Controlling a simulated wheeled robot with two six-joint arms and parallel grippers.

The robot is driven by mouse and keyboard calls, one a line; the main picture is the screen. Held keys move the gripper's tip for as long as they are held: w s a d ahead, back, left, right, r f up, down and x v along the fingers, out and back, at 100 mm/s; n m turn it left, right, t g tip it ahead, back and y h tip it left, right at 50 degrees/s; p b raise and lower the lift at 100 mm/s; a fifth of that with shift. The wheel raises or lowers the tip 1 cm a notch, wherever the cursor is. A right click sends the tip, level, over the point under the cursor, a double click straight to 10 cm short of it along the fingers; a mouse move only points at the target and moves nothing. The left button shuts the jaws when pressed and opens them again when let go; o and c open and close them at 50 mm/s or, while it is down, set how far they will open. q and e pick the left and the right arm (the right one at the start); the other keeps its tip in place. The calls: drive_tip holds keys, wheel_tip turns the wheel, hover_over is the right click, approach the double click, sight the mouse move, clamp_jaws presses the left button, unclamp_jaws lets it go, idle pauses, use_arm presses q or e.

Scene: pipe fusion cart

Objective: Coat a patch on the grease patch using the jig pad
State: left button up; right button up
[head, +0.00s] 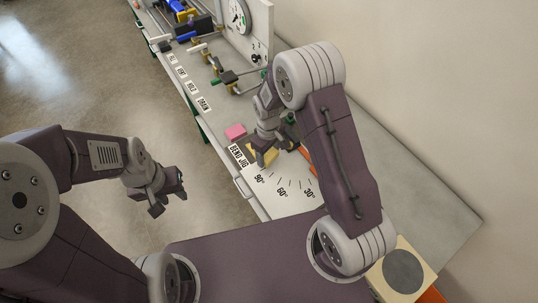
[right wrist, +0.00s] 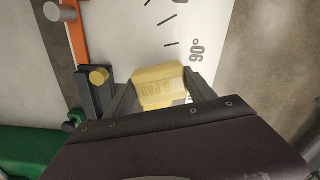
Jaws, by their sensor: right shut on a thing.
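The jig pad is a yellow block (right wrist: 160,86) with faint raised lettering, seen between my right gripper's fingers in the right wrist view. My right gripper (right wrist: 160,98) is shut on it, over the white bend jig board near the 90° mark. In the head view the pad (head: 266,156) shows partly below my right gripper (head: 264,146). A dark grey round patch (head: 403,271) on a cream plate, seemingly the grease patch, lies at the lower right, well apart from the pad. My left gripper (head: 168,198) is open and empty over the floor.
The white angle board (head: 285,200) has an orange bar (right wrist: 73,30) beside it. Valves and a gauge panel (head: 240,20) stand farther along the bench. My right arm hangs across the bench.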

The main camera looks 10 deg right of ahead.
drive_tip(key=shift+w+r+p, duration=0.25)
drive_tip(key=shift+r+p, duration=0.4)
drive_tip(key=shift+r, duration=0.35)
drive_tip(key=r, duration=0.1)
drive_tip(key=r+p, duration=0.2)
drive_tip(key=shift+s, duration=0.25)
drive_tip(key=shift+w, duration=0.1)
